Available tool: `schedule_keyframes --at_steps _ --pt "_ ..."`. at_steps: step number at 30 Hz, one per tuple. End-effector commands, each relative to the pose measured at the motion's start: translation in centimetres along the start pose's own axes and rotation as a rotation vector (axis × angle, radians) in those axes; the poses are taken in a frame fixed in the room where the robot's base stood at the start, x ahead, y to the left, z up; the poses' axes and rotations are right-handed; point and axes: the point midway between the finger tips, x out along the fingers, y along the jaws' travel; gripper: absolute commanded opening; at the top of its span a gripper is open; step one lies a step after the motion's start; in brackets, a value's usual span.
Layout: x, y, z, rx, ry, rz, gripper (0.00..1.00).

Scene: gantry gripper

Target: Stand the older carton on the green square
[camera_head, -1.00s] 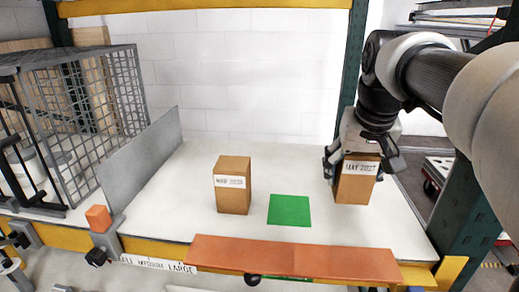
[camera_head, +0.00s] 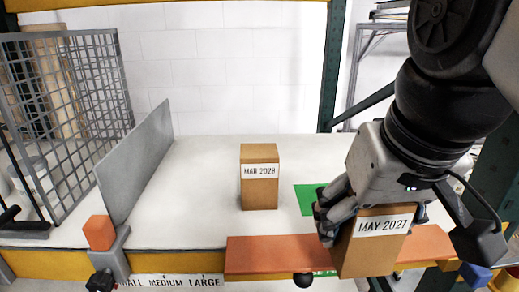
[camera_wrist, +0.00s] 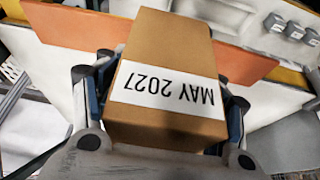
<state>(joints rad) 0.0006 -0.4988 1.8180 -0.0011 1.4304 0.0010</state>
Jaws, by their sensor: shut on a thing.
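My gripper (camera_head: 372,212) is shut on a brown carton (camera_head: 368,254) labelled MAY 2027. The carton hangs nearly upright, slightly tilted, in front of the shelf's orange front strip. It also shows in the wrist view (camera_wrist: 168,62) between the fingers, its label upside down. A second brown carton (camera_head: 259,190) stands upright on the white shelf, left of the green square. Its label reads MAR and a year like 2028; the last digit is unclear. The green square (camera_head: 306,199) lies flat on the shelf, partly hidden behind my gripper.
An orange board (camera_head: 275,252) runs along the front edge of the white shelf (camera_head: 190,215). A grey upright panel (camera_head: 138,158) and an orange block (camera_head: 99,232) are at the left, beside a wire cage (camera_head: 75,110). A green rack post (camera_head: 332,70) stands at the back right.

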Motion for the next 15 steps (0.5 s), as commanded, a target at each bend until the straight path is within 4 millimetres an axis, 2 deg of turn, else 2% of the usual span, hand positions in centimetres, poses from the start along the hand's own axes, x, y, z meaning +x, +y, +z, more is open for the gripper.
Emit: schedule_keyframes --at_steps 5,15 --pt "1.3 -0.1 -3.5 -0.003 -0.003 -0.001 0.32" --pt "4.8 -0.1 -12.1 -0.002 -0.002 -0.001 0.32"
